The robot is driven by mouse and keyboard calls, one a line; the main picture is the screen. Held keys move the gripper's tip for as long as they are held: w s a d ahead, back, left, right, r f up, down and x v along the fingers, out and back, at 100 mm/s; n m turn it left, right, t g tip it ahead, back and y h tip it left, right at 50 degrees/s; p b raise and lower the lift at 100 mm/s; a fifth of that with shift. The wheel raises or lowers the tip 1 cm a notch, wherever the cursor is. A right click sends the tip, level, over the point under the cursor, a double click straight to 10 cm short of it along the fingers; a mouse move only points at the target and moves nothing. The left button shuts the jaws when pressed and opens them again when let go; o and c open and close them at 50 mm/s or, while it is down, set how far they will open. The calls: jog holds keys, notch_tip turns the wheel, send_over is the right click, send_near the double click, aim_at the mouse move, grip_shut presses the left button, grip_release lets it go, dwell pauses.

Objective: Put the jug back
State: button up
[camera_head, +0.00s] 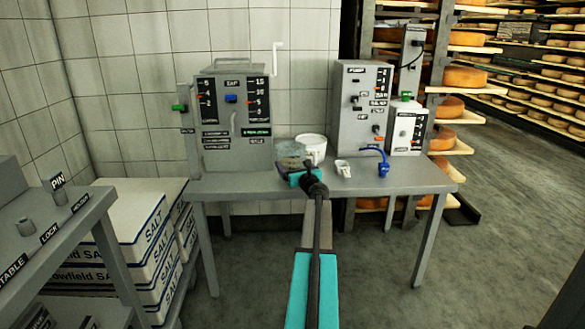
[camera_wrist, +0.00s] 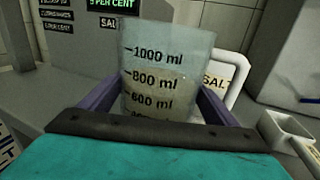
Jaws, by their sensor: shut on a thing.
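The jug (camera_wrist: 165,72) is a see-through measuring jug with dark marks such as 1000 ml and 800 ml. It stands roughly upright between the purple fingers of my gripper (camera_wrist: 161,98), which is shut on it.
A white salt tub (camera_head: 314,143) stands just right of the jug. A white scoop (camera_head: 343,168) and a blue hooked tool (camera_head: 378,160) are further right. A grey machine (camera_head: 236,125) stands left, another (camera_head: 361,105) right. The table's right front is bare.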

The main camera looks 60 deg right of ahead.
dwell(0.4)
jog(key=o, duration=1.9)
jog(key=shift+f, duration=0.1)
jog(key=p+v, duration=0.1)
jog(key=v, duration=1.1)
jog(key=shift+p, duration=0.3)
jog(key=shift+s, duration=0.1)
